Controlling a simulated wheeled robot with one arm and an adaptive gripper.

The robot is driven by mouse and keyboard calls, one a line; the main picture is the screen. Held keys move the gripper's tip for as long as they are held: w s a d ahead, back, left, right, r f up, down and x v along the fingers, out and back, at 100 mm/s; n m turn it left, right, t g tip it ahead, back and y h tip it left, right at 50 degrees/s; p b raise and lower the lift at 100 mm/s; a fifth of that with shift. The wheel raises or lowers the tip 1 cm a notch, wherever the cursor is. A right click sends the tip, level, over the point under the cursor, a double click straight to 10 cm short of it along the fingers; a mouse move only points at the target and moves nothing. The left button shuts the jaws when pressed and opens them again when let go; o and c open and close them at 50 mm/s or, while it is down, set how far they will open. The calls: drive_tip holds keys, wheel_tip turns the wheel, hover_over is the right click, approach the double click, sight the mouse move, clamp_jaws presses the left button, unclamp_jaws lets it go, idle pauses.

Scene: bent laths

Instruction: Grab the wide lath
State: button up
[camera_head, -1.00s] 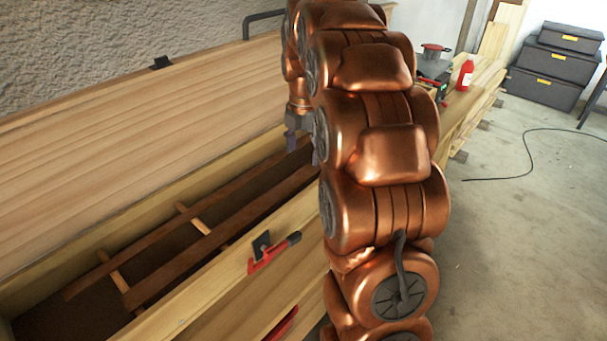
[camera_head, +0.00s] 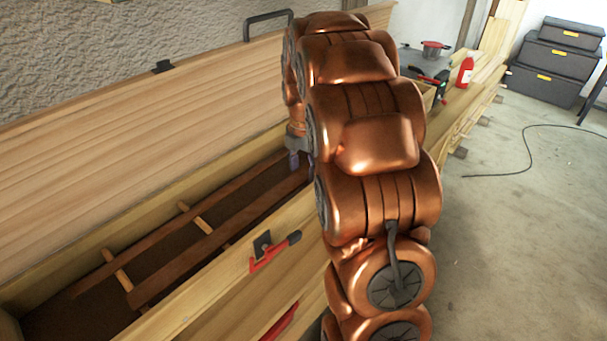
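Two dark brown laths lie inside the open wooden chest (camera_head: 85,248), side by side and running from lower left to upper right. The nearer one (camera_head: 190,262) looks like the wide lath. The farther one (camera_head: 138,247) looks narrower. Both rest across short pale strips (camera_head: 118,270). My gripper (camera_head: 300,160) points down at the chest's far right end, close to the laths' right ends. My copper-coloured arm hides part of it and the wide lath's right end. I cannot tell whether its fingers touch a lath or how far apart they are.
The chest's raised lid (camera_head: 130,120) leans back behind it. A red-handled clamp (camera_head: 272,250) sits on the front wall.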

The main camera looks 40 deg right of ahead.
drive_tip(key=c, duration=0.8)
drive_tip(key=shift+c, duration=0.2)
